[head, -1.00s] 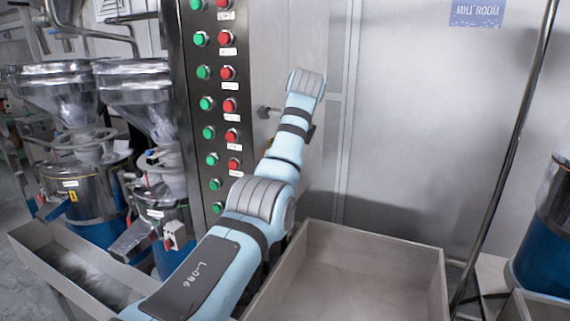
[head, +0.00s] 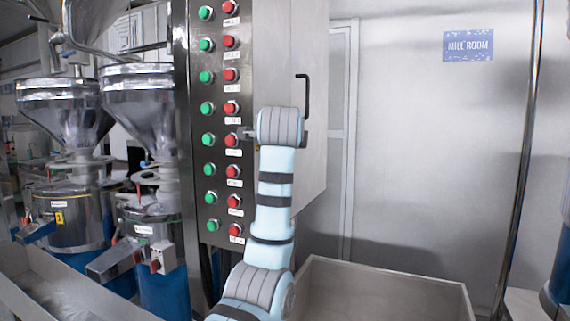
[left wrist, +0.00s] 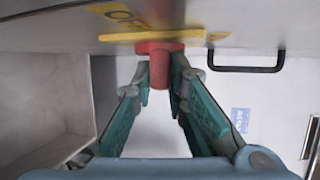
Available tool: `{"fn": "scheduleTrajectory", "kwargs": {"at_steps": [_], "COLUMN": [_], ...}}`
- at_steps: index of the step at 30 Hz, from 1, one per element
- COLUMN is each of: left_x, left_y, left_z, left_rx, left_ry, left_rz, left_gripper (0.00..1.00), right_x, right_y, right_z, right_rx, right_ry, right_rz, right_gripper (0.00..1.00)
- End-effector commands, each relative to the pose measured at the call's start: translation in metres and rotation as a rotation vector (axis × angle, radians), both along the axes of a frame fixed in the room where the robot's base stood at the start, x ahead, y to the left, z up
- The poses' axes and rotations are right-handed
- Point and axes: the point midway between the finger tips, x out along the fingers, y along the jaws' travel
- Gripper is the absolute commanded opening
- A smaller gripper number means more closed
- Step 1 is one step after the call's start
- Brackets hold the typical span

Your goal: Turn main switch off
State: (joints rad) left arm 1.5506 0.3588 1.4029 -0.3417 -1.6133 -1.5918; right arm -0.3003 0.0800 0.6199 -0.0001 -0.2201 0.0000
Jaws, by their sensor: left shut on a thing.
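The main switch (left wrist: 158,62) shows in the left wrist view as a red knob on a yellow plate (left wrist: 140,36), fixed to the metal cabinet. My left gripper (left wrist: 161,85) has its two teal fingers closed around the knob, one on each side. In the head view my left arm reaches up in front of the cabinet (head: 311,165). Its wrist hides the switch and the fingers there. My right gripper is in neither view.
The cabinet front carries columns of green buttons (head: 207,108) and red buttons (head: 231,108). A black handle (head: 305,90) is on its side, near my wrist. A metal bin (head: 390,275) stands below right. Grinders with steel hoppers (head: 140,100) stand left.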

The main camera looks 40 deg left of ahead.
Motion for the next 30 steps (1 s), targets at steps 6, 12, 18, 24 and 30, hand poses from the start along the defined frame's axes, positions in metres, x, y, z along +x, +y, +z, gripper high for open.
{"fn": "scheduleTrajectory", "kwargs": {"at_steps": [6, 12, 18, 24, 30], "left_x": [0.000, 0.000, 0.001, 0.001, 0.001], "left_y": [0.000, 0.000, 0.000, -0.001, -0.001], "left_z": [-0.009, -0.009, -0.008, -0.007, -0.007], "left_rx": [0.039, 0.062, 0.071, 0.073, 0.073], "left_ry": [-0.128, -0.201, -0.231, -0.236, -0.236], "left_rz": [-0.001, -0.001, -0.002, -0.002, -0.002], "left_gripper": [0.00, 0.00, 0.00, 0.00, 0.16], "right_x": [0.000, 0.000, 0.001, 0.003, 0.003], "right_y": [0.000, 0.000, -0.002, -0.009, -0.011], "right_z": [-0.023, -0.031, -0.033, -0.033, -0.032], "right_rx": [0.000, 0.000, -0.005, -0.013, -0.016], "right_ry": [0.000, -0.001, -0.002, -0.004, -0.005], "right_rz": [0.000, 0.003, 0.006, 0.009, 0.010], "right_gripper": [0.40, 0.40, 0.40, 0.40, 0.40]}}
